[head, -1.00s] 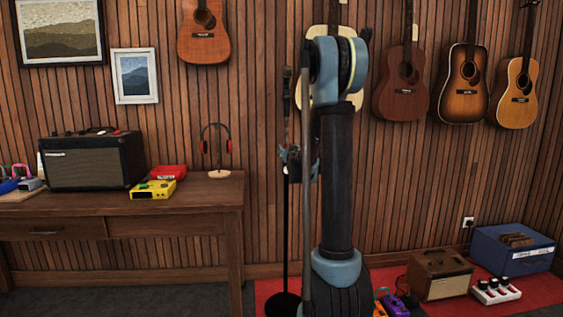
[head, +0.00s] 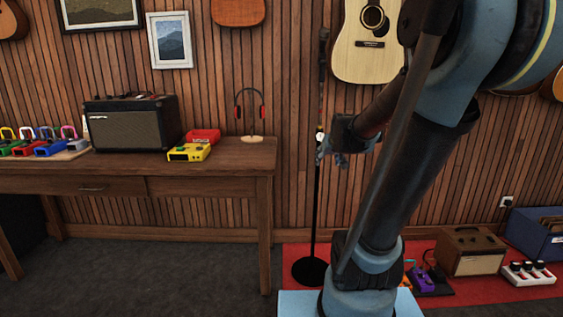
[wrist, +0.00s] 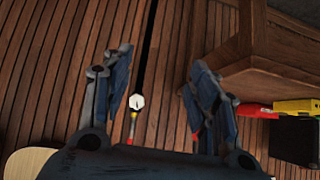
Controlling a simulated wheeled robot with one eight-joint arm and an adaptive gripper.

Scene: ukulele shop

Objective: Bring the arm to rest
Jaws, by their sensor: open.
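My gripper (head: 332,146) shows in the head view near the middle, at the end of my bent arm, in front of the microphone stand (head: 316,220). In the wrist view my gripper (wrist: 160,100) has its two fingers spread wide apart with nothing held between them. The dark pole and a small white round end show between the fingers, beyond them. I cannot tell how far the fingers are from the stand. My upper arm covers part of the wall at the right in the head view.
A pale guitar (head: 352,55) hangs behind my arm. A small brown amplifier (head: 469,251) stands on the red mat at the right.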

